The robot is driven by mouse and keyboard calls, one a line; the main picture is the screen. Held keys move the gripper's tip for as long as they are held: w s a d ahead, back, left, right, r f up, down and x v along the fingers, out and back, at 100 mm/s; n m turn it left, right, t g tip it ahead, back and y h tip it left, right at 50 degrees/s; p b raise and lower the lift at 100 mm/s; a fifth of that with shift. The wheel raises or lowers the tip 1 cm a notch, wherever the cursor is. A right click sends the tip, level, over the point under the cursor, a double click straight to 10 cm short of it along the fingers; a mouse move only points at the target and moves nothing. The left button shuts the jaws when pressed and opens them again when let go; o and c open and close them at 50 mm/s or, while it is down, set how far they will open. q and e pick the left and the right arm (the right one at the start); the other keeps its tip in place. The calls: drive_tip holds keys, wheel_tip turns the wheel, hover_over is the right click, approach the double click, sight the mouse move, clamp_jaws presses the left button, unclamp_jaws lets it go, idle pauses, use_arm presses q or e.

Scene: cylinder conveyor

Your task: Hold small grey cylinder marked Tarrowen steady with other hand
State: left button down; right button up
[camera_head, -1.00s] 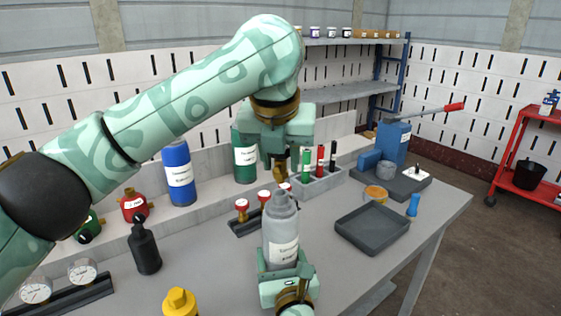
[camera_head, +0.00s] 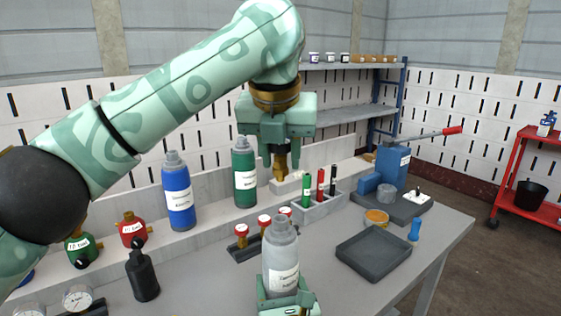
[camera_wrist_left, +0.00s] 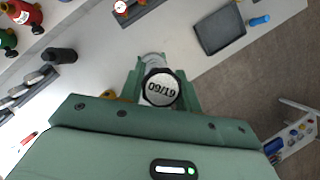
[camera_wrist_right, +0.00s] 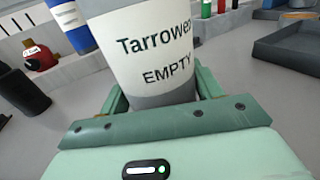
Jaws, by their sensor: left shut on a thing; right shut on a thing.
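The small grey cylinder (camera_head: 280,252) stands upright at the front of the bench. Its white label reads Tarrowen and EMPTY in the right wrist view (camera_wrist_right: 158,50). My right gripper (camera_head: 285,290) is shut around the cylinder's lower part, with a finger on each side. My left gripper (camera_head: 280,150) is above the cylinder and shut on a brass fitting (camera_head: 281,165) that points down. The fitting and the cylinder's top are apart in the head view. In the left wrist view, a dark-rimmed round face (camera_wrist_left: 160,88) with numbers shows between the fingers.
Blue (camera_head: 178,195) and green (camera_head: 244,175) cylinders stand on the ledge behind. A rack with red caps (camera_head: 263,222) is close behind the grey cylinder. A black bottle (camera_head: 142,275) stands at left. An empty dark tray (camera_head: 373,252) lies at right.

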use_arm(q)
drive_tip(key=shift+r, duration=1)
use_arm(e)
drive_tip(key=o, duration=1.2)
drive_tip(key=shift+c, duration=0.2)
